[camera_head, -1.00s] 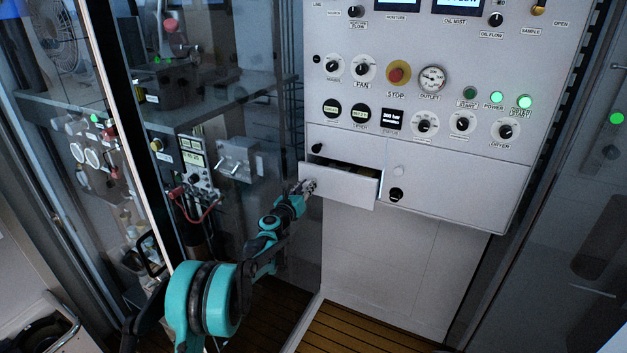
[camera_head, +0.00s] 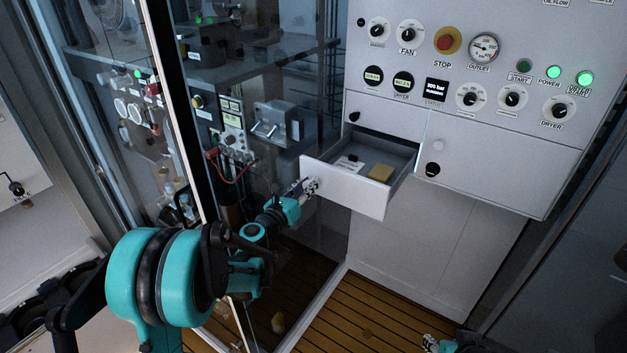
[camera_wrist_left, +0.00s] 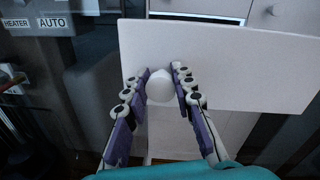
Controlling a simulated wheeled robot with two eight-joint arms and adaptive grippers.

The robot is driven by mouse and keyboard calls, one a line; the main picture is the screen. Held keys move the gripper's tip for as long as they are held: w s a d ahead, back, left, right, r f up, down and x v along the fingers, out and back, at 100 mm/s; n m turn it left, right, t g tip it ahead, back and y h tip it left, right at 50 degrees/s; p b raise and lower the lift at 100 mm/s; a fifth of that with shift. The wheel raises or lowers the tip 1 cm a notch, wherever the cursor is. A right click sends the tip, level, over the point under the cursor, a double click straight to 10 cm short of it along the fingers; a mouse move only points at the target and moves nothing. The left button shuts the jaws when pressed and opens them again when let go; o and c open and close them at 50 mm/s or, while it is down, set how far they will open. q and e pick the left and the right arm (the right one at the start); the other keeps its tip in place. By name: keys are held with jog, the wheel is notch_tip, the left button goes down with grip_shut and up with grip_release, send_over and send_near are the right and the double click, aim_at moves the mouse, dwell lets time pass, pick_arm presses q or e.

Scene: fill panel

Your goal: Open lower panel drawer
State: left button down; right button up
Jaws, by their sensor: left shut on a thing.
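The lower panel drawer (camera_head: 343,186) is pulled well out of the white panel in the head view. My left gripper (camera_head: 308,187) is at the left part of the drawer front. In the left wrist view, my left gripper (camera_wrist_left: 160,86) is shut on the round white knob (camera_wrist_left: 159,88) of the drawer front (camera_wrist_left: 230,65), one finger on each side. A small part of my right arm shows at the bottom edge of the head view; its gripper state is unclear.
The control panel (camera_head: 470,125) with dials, lamps and a red stop button (camera_head: 447,40) is above the drawer. A closed panel door (camera_head: 495,165) with a black knob is right of it. Glass cabinet walls stand at the left. Wooden slatted floor (camera_head: 370,312) lies below.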

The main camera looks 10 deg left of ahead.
pick_arm(q)
jog(key=shift+s, duration=0.15)
jog(key=c, duration=1.2)
grip_release()
jog(key=v, duration=1.2)
